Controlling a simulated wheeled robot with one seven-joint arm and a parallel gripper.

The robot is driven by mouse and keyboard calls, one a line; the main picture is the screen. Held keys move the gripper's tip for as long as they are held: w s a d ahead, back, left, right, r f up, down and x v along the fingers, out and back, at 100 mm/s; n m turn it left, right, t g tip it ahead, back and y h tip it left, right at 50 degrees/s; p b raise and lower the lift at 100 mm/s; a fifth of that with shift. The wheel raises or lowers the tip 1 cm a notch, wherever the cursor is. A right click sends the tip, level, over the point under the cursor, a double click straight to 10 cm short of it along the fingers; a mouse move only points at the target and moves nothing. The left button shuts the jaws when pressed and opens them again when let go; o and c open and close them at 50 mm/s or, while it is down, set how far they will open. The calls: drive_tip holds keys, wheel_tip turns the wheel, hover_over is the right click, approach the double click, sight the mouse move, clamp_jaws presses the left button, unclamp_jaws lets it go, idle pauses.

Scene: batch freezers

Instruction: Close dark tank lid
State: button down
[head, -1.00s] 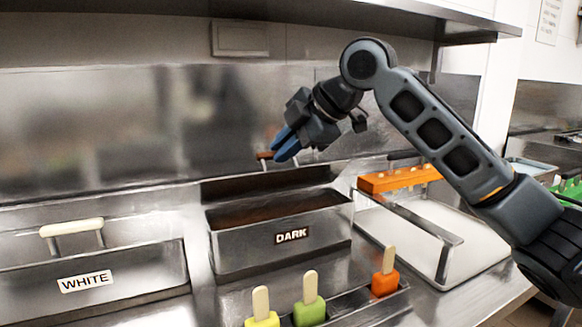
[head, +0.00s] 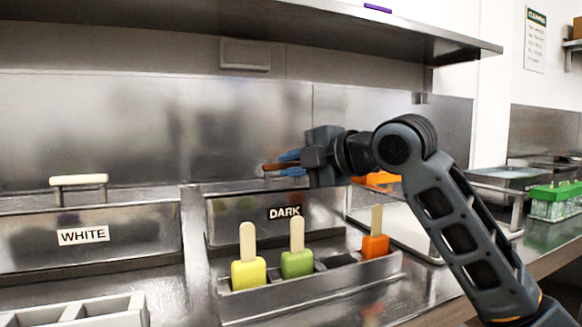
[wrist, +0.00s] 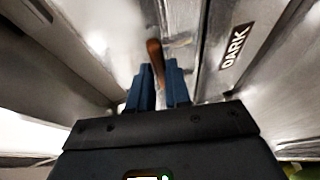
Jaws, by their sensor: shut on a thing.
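The dark tank (head: 240,222) is a steel box with a black DARK label, in the middle of the head view. The label also shows in the wrist view (wrist: 235,46). The brown lid handle (head: 276,167) stands above the tank's top edge. In the wrist view the handle (wrist: 154,50) runs between my blue fingers. My gripper (head: 288,162) is shut on the handle, reaching in from the right. The tank's opening does not show in the head view, and I cannot tell exactly how the lid sits.
The white tank (head: 120,240) with its pale handle stands at left. A rack (head: 315,288) with yellow, green and orange popsicles (head: 297,258) stands in front of the dark tank. An orange object (head: 378,179) lies behind my arm. A shelf (head: 250,25) hangs above.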

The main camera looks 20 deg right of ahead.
drive_tip(key=shift+f, duration=0.95)
drive_tip(key=c, duration=1.1)
unclamp_jaws()
drive_tip(key=v, duration=0.8)
drive_tip(key=shift+r, duration=0.35)
